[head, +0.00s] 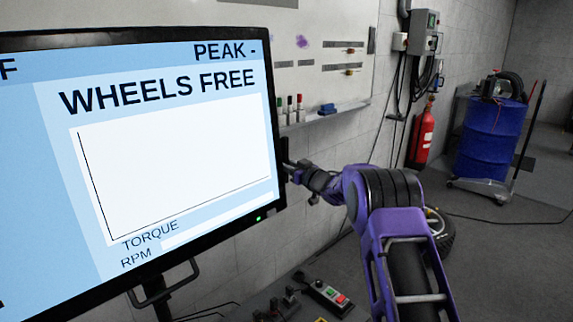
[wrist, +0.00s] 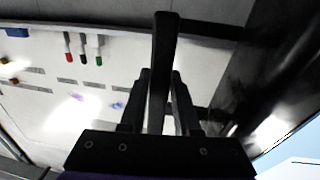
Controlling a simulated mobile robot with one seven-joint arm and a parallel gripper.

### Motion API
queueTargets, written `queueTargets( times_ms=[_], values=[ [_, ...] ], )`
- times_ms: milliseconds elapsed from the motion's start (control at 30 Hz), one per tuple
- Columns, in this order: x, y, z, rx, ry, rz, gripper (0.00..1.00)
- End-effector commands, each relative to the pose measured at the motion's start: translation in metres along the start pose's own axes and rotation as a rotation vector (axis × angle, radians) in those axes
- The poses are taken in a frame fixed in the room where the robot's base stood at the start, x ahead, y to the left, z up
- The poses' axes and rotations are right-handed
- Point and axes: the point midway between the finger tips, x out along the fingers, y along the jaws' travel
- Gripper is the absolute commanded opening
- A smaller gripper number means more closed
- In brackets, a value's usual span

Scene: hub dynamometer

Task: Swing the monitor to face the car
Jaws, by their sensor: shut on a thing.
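The monitor (head: 175,150) fills the left of the head view, its lit screen reading "WHEELS FREE". Its screen is turned toward my camera, angled somewhat to the right. My gripper (head: 298,172) is at the monitor's right edge, reaching it from the right. In the wrist view my gripper (wrist: 159,85) has its two fingers on either side of a black bar-like handle (wrist: 165,35) and is shut on it. The monitor's dark edge and a corner of its screen (wrist: 295,155) show at the right of the wrist view. The car is not in view.
A whiteboard (head: 330,25) with markers is on the wall behind the monitor. A button box (head: 328,296) lies low in front. Floor at right is partly clear.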

Motion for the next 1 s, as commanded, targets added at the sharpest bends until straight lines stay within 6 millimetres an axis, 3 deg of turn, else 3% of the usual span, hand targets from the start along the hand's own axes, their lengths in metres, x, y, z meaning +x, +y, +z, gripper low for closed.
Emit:
queueTargets(
  times_ms=[167, 200, 300, 333, 733, 1000],
  values=[
    [0.000, 0.000, -0.002, 0.000, 0.003, 0.001, 0.00],
    [0.000, 0.000, -0.002, 0.000, 0.003, 0.001, 0.38],
    [0.000, 0.000, -0.002, 0.000, 0.003, 0.001, 0.56],
    [0.000, 0.000, -0.001, 0.000, 0.002, 0.001, 0.57],
    [-0.006, 0.001, -0.001, 0.000, 0.000, 0.002, 0.57],
    [-0.046, 0.001, -0.001, 0.001, -0.001, 0.003, 0.57]
  ],
)
